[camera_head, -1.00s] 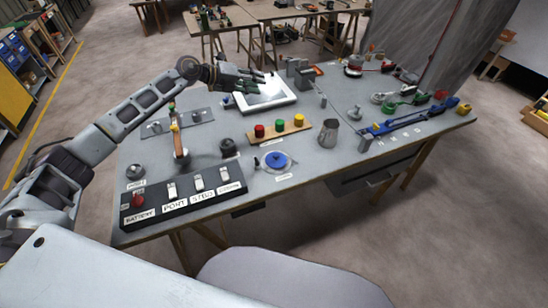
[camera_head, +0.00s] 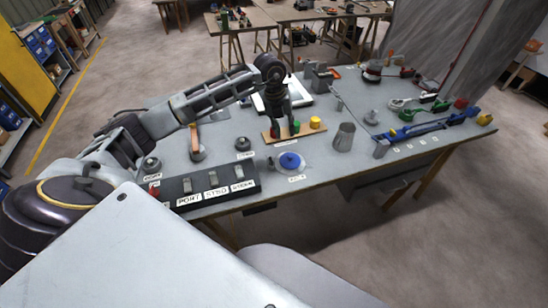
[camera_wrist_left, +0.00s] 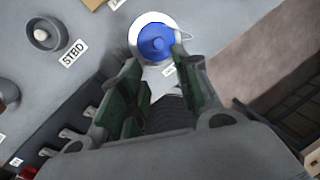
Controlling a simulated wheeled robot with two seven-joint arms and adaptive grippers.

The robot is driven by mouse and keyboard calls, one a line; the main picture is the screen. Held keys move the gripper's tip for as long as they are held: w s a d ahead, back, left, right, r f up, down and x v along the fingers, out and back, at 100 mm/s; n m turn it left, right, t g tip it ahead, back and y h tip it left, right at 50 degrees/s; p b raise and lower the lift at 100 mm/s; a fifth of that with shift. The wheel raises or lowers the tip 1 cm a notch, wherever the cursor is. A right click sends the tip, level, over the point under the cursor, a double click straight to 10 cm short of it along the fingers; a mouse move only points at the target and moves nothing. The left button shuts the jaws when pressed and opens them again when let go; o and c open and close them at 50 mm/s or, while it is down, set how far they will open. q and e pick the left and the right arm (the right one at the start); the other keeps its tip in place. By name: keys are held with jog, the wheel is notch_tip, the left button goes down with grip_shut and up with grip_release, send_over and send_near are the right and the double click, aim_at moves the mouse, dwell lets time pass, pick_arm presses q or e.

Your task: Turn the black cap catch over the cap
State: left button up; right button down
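The blue cap (camera_head: 290,160) sits on a round white plate near the front edge of the bench. It also shows in the left wrist view (camera_wrist_left: 156,40), at the top between my fingertips.
A wooden board (camera_head: 307,130) with coloured buttons stands behind the cap. A grey jug (camera_head: 344,137) is to its right. A black switch panel (camera_head: 205,185) and round knobs (camera_head: 243,144) are to its left. Bench space in front of the jug is clear.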

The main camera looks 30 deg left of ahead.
aim_at(271, 159)
pick_arm(q)
jog(key=s+a+n, duration=0.1)
jog(key=s+a+n+g+y, duration=0.1)
jog(key=s+a+n, duration=0.1)
jog(key=n, duration=0.1)
jog(key=shift+s+a+f+g+y, duration=0.2)
jog(key=shift+s+f+g+y, duration=0.1)
jog(key=shift+g, duration=0.1)
jog(key=shift+f, duration=0.1)
jog(key=shift+f+p, duration=0.75)
jog(key=shift+f, duration=6)
grip_shut()
